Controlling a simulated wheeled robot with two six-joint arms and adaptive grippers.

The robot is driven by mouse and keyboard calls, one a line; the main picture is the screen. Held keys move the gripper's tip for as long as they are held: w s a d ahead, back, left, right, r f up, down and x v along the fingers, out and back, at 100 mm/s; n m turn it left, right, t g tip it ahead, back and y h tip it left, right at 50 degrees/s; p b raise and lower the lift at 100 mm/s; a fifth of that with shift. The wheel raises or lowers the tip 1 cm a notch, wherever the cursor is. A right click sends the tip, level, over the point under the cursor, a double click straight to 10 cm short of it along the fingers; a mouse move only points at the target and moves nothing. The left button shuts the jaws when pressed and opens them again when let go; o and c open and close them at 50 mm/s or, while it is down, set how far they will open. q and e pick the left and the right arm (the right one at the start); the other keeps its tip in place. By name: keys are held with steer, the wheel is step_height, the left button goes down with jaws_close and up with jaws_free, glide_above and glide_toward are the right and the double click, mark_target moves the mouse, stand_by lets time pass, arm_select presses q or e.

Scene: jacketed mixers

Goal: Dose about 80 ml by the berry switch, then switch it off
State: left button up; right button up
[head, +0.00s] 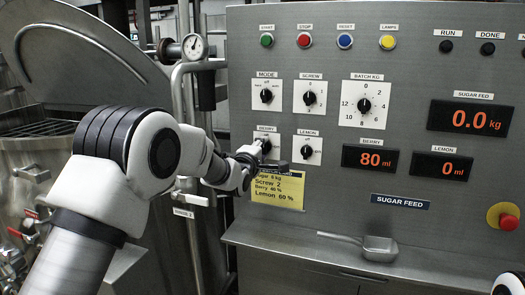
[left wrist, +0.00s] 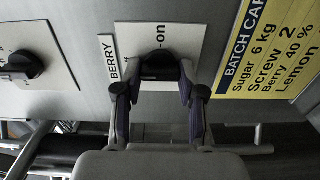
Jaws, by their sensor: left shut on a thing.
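The berry switch (head: 266,146) is a black knob on a white plate at the left of the grey panel. My left gripper (head: 249,156) reaches it from the left and is shut on it, covering much of the plate. In the left wrist view the knob (left wrist: 158,64) sits between the two fingertips (left wrist: 157,82), beside the BERRY label. The word "on" shows next to it; the knob's exact pointing is hard to tell. The berry display (head: 370,160) reads 80 ml. My right gripper is not in view.
The lemon switch (head: 307,150) is close to the right of the berry switch, and the mode switch (head: 266,95) is above. A yellow batch card (head: 277,189) hangs just below. The lemon display (head: 449,167) reads 0 ml. A metal scoop (head: 378,247) lies on the ledge.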

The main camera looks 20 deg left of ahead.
arm_select(q)
steer(key=shift+f, duration=0.15)
stand_by(0.3)
steer(key=o, duration=1.1)
steer(key=shift+o, duration=0.2)
steer(key=shift+a, duration=0.1)
steer(key=s, duration=1.2)
steer(key=shift+a, duration=0.2)
